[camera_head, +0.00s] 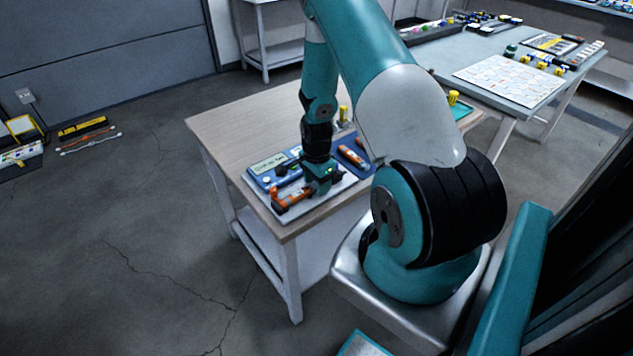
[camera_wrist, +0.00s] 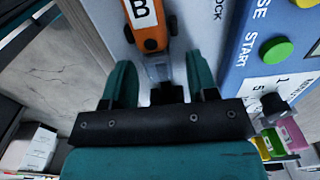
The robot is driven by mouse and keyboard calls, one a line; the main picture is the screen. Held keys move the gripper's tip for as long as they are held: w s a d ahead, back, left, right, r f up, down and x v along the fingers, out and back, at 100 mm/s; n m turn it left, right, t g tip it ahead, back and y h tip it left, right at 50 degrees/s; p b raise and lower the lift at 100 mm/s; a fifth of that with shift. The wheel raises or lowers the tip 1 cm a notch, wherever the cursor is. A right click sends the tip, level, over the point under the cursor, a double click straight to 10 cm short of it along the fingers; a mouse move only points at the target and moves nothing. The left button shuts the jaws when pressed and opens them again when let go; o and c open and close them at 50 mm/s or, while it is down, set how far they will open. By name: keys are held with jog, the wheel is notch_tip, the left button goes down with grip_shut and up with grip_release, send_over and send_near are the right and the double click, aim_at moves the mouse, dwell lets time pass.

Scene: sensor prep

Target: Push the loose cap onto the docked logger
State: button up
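In the wrist view an orange logger (camera_wrist: 155,15) marked "B" lies on a pale surface, its black end facing my gripper (camera_wrist: 160,62). A small translucent grey piece (camera_wrist: 157,69), which looks like the cap, sits at that black end; I cannot tell whether it is fully seated. My two teal fingers stand apart on either side of it, with visible gaps. In the head view my gripper (camera_head: 322,183) is low over the right end of the dock board, and the orange logger (camera_head: 292,198) lies to its left. The cap is hidden there.
A blue panel (camera_head: 268,170) with a display lies behind the logger; the wrist view shows its green START button (camera_wrist: 276,50). The wooden table's (camera_head: 225,128) left side is clear.

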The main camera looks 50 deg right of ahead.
jog(key=shift+o, duration=1.2)
jog(key=shift+r+p, duration=0.55)
jog(key=shift+r, duration=0.15)
jog(key=shift+r+p, duration=2.2)
jog(key=shift+r, duration=0.75)
